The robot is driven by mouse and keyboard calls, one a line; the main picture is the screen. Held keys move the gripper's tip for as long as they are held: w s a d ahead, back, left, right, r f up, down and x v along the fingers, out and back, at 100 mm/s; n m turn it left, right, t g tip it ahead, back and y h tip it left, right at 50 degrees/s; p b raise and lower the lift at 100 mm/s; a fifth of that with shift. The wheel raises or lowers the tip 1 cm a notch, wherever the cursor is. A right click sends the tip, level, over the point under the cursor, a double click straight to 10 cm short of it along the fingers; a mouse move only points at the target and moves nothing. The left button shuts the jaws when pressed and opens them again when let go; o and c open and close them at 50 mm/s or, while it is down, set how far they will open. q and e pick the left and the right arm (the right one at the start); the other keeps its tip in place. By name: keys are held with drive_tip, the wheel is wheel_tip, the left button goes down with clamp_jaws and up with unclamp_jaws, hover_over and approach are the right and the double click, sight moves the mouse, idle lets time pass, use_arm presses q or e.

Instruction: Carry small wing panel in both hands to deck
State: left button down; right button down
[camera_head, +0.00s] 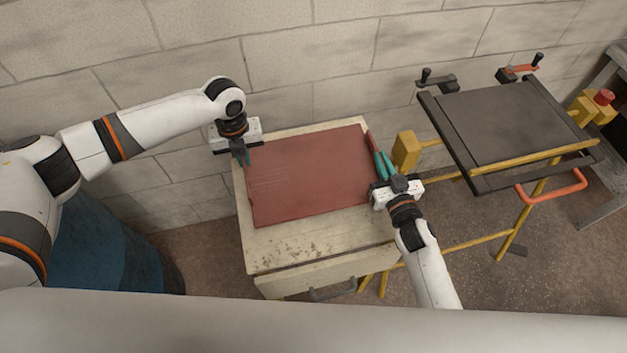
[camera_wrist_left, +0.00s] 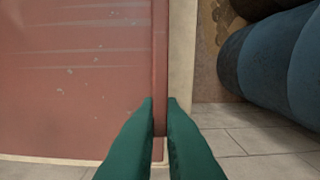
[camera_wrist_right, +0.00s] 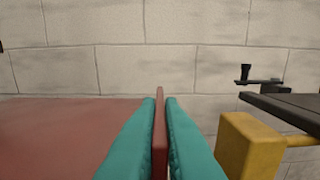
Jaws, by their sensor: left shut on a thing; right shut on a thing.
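The small wing panel is a flat dark red board (camera_head: 310,172) over the cream cabinet top; whether it touches the top I cannot tell. My left gripper (camera_head: 245,158) is shut on the panel's left edge. In the left wrist view its green fingers (camera_wrist_left: 160,105) pinch the raised rim of the panel (camera_wrist_left: 75,70). My right gripper (camera_head: 380,162) is shut on the right edge, and the right wrist view shows its fingers (camera_wrist_right: 160,105) on either side of the rim. The deck is a dark grey plate (camera_head: 505,125) on a yellow stand, to the right of the panel.
The cream cabinet (camera_head: 300,247) has a drawer handle in front. A yellow block (camera_head: 405,150) stands between panel and deck. Clamps with black knobs (camera_head: 437,80) line the deck's far side; an orange handle (camera_head: 552,187) is in front. A blue drum (camera_head: 105,245) stands left. A block wall is behind.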

use_arm(q)
drive_tip(key=shift+a, duration=0.1)
use_arm(e)
drive_tip(key=shift+d, duration=0.15)
